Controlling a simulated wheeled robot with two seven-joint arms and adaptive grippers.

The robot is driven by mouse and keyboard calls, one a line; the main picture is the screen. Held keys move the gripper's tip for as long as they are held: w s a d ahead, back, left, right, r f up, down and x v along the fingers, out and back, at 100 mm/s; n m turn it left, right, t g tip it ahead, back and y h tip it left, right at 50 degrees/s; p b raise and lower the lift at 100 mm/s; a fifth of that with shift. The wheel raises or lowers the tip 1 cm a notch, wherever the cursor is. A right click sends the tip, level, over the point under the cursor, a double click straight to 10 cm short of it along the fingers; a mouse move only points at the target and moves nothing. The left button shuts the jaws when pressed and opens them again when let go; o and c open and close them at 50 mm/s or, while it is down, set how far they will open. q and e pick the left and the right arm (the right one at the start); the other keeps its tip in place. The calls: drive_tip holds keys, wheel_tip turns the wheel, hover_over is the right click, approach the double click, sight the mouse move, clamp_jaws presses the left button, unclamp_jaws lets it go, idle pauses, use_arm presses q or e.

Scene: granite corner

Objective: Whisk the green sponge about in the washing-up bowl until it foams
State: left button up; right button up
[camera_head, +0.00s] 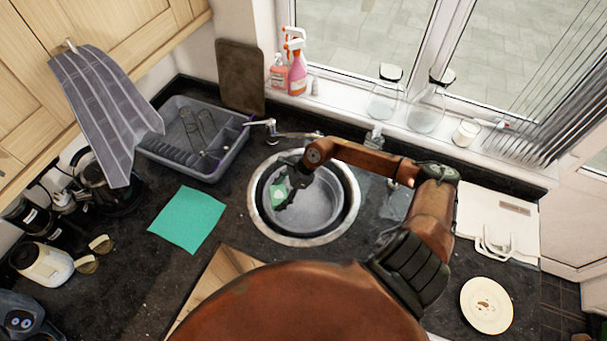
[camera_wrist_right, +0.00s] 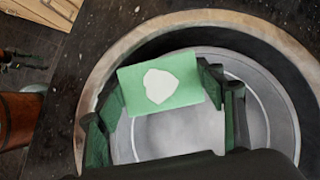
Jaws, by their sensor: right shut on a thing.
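The green sponge (camera_head: 277,191) is held in my right gripper (camera_head: 284,192) at the left side of the washing-up bowl. In the right wrist view the sponge (camera_wrist_right: 130,92) sits between the two dark fingers of the gripper (camera_wrist_right: 165,88). A white patch marks its face; I cannot tell whether it is foam. The grey round washing-up bowl (camera_head: 322,205) sits in the round sink, and its inside also shows in the wrist view (camera_wrist_right: 262,115). I cannot tell whether the sponge touches the bowl. No foam shows clearly in the bowl. My left gripper is not in view.
The tap (camera_head: 285,135) stands behind the sink. A dish rack (camera_head: 172,160) and a teal cloth (camera_head: 188,220) lie to the left. Spray bottles (camera_head: 297,72) and glass jars (camera_head: 428,108) line the windowsill. A plate (camera_head: 487,305) lies at the right.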

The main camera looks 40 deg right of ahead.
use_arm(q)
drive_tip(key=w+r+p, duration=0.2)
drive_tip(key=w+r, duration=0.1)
use_arm(e)
drive_tip(key=s+d+r+m+t+h, duration=0.1)
drive_tip(key=s+d+m+t, duration=0.1)
drive_tip(key=d+m, duration=0.3)
drive_tip(key=m+t+h+b, duration=0.2)
hover_over(304, 210)
drive_tip(key=shift+f, duration=1.7)
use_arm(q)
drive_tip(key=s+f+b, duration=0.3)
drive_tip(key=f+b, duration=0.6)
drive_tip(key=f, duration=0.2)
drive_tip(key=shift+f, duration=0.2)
use_arm(e)
wheel_tip(304, 210, down, 12)
drive_tip(key=shift+d+f, duration=0.1)
drive_tip(key=shift+f, duration=0.05)
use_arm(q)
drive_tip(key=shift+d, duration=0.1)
use_arm(e)
drive_tip(key=shift+w, duration=0.1)
